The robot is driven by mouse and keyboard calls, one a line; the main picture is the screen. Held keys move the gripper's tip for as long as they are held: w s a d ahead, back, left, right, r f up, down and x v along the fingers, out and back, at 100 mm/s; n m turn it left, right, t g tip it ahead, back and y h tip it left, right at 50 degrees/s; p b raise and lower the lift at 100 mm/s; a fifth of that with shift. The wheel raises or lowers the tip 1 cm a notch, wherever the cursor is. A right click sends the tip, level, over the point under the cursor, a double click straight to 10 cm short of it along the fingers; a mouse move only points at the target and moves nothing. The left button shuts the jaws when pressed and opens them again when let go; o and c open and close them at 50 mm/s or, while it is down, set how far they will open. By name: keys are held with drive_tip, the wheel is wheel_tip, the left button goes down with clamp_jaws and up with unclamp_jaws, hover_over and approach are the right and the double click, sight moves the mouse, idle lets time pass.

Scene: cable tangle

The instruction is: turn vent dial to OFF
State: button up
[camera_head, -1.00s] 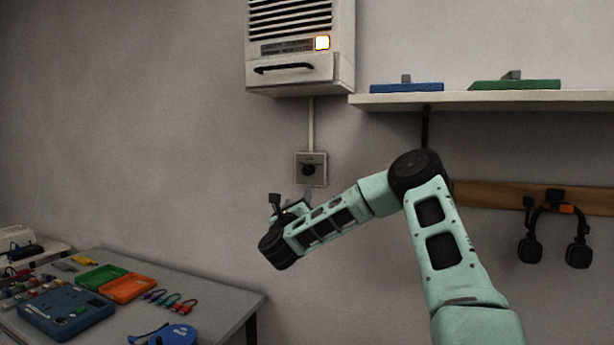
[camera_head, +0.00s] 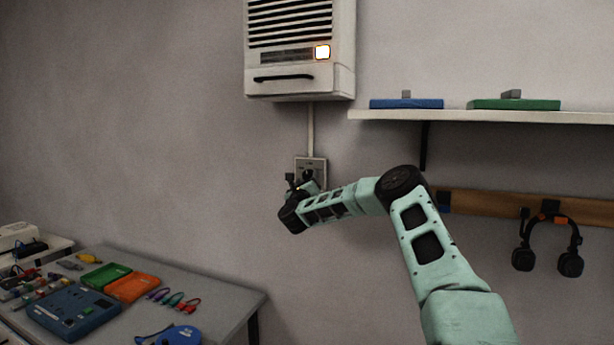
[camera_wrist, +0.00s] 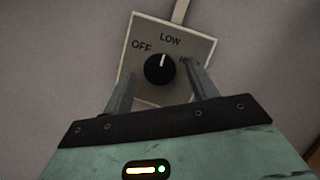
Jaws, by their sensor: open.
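The vent dial (camera_wrist: 159,69) is a round black knob on a square pale plate (camera_wrist: 198,45) on the wall. Its white mark points up at LOW in the wrist view; OFF is printed to the left, and a partly hidden label is at the right. In the head view the plate (camera_head: 319,166) shows below the vent unit, its lower part hidden by my arm. My gripper (camera_wrist: 160,80) is open, one finger on each side below the knob, with the right finger overlapping the right label. I cannot tell whether either finger touches the knob.
The vent unit (camera_head: 300,82) with a lit orange-white lamp (camera_head: 322,52) hangs above. A shelf (camera_head: 480,116) and a wooden rail with headphones (camera_head: 548,235) are at the right. A table (camera_head: 225,300) with trays and cables is at lower left.

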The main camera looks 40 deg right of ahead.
drive_tip(key=shift+w+d, duration=0.1)
drive_tip(key=shift+d, duration=0.1)
drive_tip(key=c, duration=1)
